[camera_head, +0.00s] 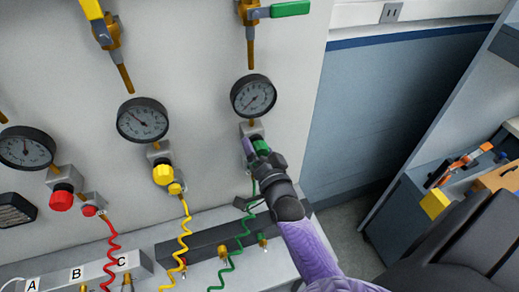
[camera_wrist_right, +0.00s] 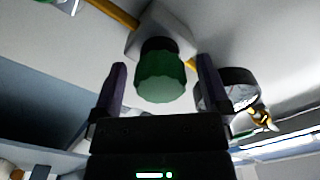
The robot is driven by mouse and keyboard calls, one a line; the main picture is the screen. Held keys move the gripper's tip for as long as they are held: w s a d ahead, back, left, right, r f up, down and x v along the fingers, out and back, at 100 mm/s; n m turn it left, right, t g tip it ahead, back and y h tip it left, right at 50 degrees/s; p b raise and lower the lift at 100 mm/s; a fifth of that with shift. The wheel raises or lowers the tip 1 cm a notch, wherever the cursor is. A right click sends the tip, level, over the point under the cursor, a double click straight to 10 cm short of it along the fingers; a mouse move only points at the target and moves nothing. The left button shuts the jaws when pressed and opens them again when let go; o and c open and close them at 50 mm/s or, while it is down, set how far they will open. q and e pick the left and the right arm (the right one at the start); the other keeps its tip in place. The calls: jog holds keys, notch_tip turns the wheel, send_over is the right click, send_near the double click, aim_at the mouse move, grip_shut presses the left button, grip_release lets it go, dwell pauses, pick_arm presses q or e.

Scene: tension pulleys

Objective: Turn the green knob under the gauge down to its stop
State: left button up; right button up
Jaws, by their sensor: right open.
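The green knob (camera_head: 261,146) sits on a regulator block below the rightmost round gauge (camera_head: 254,96), partly hidden by my right gripper. In the right wrist view the green knob (camera_wrist_right: 160,82) faces the camera, between the two purple fingers of my right gripper (camera_wrist_right: 161,64). The fingers are open, one on each side, with a visible gap to the knob on both sides. My right arm reaches up to it from the lower right in the head view. The gauge (camera_wrist_right: 240,90) also shows behind one finger in the wrist view. My left gripper is not in view.
Yellow (camera_head: 163,175) and red (camera_head: 62,198) knobs sit under neighbouring gauges to the left. A green valve handle (camera_head: 290,8) is above. Coiled hoses hang below, the green hose (camera_head: 240,240) close to my gripper. A cluttered bench (camera_head: 410,215) stands at right.

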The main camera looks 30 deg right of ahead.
jog(key=c, duration=1.3)
jog(key=shift+n, duration=0.3)
jog(key=n+p, duration=0.1)
jog(key=n, duration=0.1)
jog(key=shift+n, duration=0.4)
jog(key=n+p, duration=0.1)
jog(key=n, duration=0.1)
jog(key=shift+n, duration=0.4)
jog(key=n, duration=0.3)
jog(key=shift+p, duration=0.3)
jog(key=shift+n, duration=1.6)
jog(key=shift+f, duration=0.1)
